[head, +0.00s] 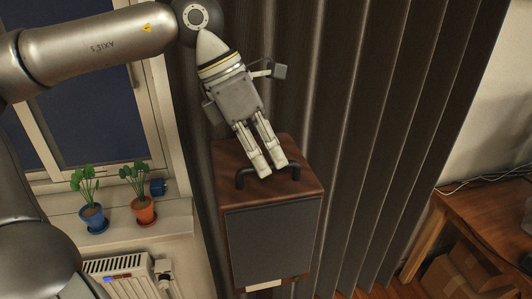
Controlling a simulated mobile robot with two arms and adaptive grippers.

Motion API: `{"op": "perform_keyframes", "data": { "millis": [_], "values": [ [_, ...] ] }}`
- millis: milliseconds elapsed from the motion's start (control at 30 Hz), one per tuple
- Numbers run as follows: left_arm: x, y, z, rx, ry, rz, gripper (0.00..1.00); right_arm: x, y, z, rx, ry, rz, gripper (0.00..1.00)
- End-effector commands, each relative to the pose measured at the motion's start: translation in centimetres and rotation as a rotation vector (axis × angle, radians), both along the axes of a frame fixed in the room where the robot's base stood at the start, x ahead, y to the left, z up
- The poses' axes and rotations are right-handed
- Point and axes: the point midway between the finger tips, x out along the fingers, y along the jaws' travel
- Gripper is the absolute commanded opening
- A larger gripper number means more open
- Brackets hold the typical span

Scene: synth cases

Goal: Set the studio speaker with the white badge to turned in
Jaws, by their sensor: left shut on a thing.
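The studio speaker (272,240) has a brown wooden cabinet and a dark grey front grille. A white badge (264,285) shows low on its front, near the bottom of the picture. A dark bar handle (241,178) stands on its top. My left gripper (272,169) reaches down from above and is shut on the handle; its fingers hide the middle of the bar. The speaker's front faces the camera, angled slightly. Its base is hardly visible. My right gripper is not in view.
Dark curtains (370,110) hang behind and right of the speaker. On the left, a windowsill holds a blue plant pot (93,218) and an orange one (144,210), above a white radiator (120,275). A wooden table (480,225) with cables stands at right, cardboard boxes below.

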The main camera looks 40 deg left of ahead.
Motion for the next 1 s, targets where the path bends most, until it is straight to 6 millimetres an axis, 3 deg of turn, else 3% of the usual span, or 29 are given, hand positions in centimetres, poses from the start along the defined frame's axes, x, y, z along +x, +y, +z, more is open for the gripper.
{"op": "perform_keyframes", "data": {
  "millis": [333,700,1000],
  "values": [
    [0.1,0.0,-0.2,0.004,-0.004,0.073,0.0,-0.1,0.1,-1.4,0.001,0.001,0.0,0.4],
    [1.0,-0.5,-0.3,0.003,-0.006,0.321,0.0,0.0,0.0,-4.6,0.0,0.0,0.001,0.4],
    [1.8,-0.9,-0.1,0.001,-0.005,0.474,0.0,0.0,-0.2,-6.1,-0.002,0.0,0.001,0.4]
  ]
}}
